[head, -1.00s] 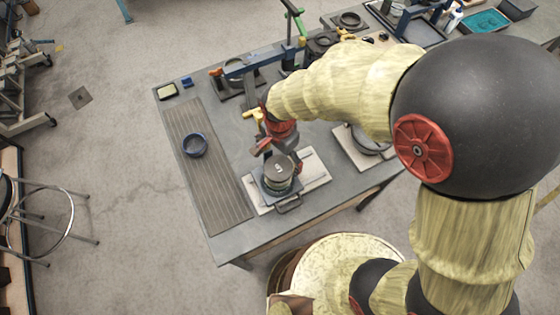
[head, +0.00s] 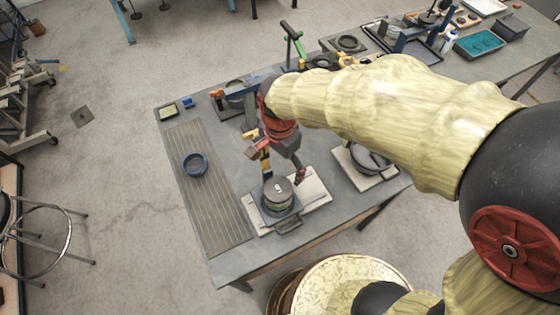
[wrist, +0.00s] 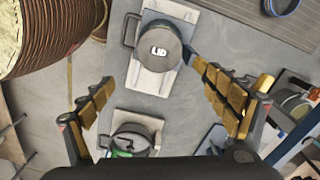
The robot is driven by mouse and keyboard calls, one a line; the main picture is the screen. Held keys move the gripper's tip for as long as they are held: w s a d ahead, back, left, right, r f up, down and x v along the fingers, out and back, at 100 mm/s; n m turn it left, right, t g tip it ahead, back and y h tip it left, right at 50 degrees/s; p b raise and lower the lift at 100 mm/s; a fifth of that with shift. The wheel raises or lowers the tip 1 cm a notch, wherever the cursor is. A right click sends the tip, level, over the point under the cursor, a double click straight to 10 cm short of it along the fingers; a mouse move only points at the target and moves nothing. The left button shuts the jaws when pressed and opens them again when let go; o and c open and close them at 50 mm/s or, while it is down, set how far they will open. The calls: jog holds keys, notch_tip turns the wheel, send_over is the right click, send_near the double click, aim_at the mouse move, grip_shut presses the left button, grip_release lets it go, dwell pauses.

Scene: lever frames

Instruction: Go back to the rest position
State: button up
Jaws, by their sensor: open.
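My gripper (head: 282,170) is open and empty. In the head view its fingers show just behind a round pot (head: 279,200) with a grey lid (head: 278,188). The lid sits on the pot, which stands on a pale board (head: 315,190) near the table's front edge. In the wrist view, the open fingers (wrist: 152,72) are spread wide. The lid (wrist: 158,46), marked "LID", lies beyond the fingertips. The right fingertip looks close to the pot's dark side handle; I cannot tell whether they touch. My arm covers part of the table's back right.
A second dark pan (head: 367,158) sits on another pale board to the right. A blue ring (head: 195,164) lies on the grooved strip (head: 210,205) at the left. Teal tray (head: 478,43) at back right.

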dwell(0.3)
jog(key=s+d+r+n+t+b, duration=0.1)
jog(key=s+d+n+t+b, duration=0.1)
jog(key=d+b, duration=0.2)
jog(key=s+d+r+n+t+b, duration=0.1)
jog(key=s+d+r+n+b, duration=0.1)
jog(key=d, duration=0.8)
jog(key=s+d+r+n+t+b, duration=0.2)
jog(key=s+d+n+b, duration=0.2)
jog(key=d+b, duration=0.2)
jog(key=shift+s+d+t, duration=0.2)
jog(key=shift+d+t, duration=0.1)
jog(key=shift+d, duration=0.45)
jog(key=shift+w+d+b, duration=0.1)
jog(key=shift+d+b, duration=0.2)
jog(key=shift+d, duration=0.05)
jog(key=shift+c, duration=0.2)
